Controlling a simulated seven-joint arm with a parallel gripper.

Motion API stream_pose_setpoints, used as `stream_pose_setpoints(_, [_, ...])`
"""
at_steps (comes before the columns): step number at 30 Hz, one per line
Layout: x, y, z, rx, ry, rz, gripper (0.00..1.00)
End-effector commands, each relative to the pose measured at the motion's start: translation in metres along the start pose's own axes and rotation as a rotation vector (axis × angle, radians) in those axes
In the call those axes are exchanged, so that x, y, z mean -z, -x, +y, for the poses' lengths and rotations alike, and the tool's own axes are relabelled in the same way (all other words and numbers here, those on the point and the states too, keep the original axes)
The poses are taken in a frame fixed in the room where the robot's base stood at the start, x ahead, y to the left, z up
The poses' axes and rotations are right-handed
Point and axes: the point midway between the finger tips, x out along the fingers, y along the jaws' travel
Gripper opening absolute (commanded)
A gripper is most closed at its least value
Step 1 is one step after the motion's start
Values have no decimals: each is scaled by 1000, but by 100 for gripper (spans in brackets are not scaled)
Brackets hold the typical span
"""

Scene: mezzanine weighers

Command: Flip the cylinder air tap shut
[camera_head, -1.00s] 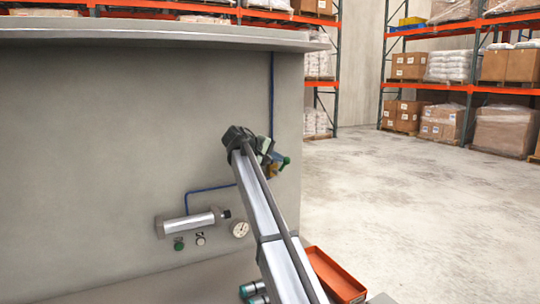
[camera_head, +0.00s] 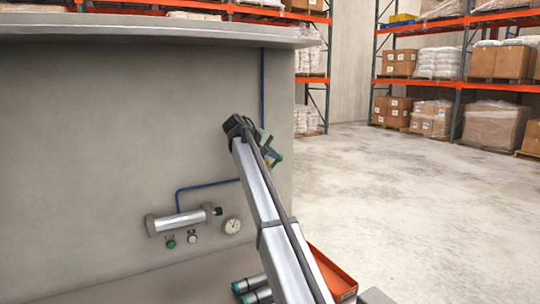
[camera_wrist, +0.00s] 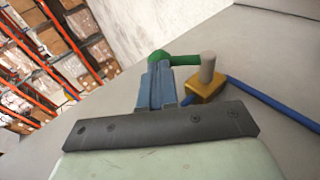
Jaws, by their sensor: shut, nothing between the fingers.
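The air tap shows in the wrist view: a brass body (camera_wrist: 209,87), a pale grey stem (camera_wrist: 207,66) and a green lever (camera_wrist: 180,60) reaching left from the stem to a rounded end. My gripper (camera_wrist: 158,70) has its blue fingers shut and empty, with the tips right at the lever's rounded end; I cannot tell whether they touch. In the head view my gripper (camera_head: 269,154) is mostly behind my arm, with a bit of green beside it and the brass hidden. The silver cylinder (camera_head: 181,221) is fixed on the grey wall at lower left.
A blue hose (camera_head: 205,186) runs along the wall above the cylinder; a blue hose (camera_wrist: 270,100) also leaves the tap. An orange tray (camera_head: 333,275) lies at the bottom.

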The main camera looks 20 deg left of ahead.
Motion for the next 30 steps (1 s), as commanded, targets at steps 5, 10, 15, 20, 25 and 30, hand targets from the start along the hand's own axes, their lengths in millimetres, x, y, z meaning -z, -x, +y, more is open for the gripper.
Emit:
stream_pose_setpoints(5, [0, -10, 7, 147, -30, -1, 0])
stream_pose_setpoints(10, [-2, -18, 10, 275, -55, -1, 0])
stream_pose_setpoints(15, [-4, -25, 9, 367, -71, 0, 0])
stream_pose_setpoints(20, [-6, -31, 9, 363, -70, 0, 0])
stream_pose_setpoints(25, [-7, -36, 9, 361, -70, 0, 0])
stream_pose_setpoints(30, [-7, -36, 9, 361, -70, 0, 0])
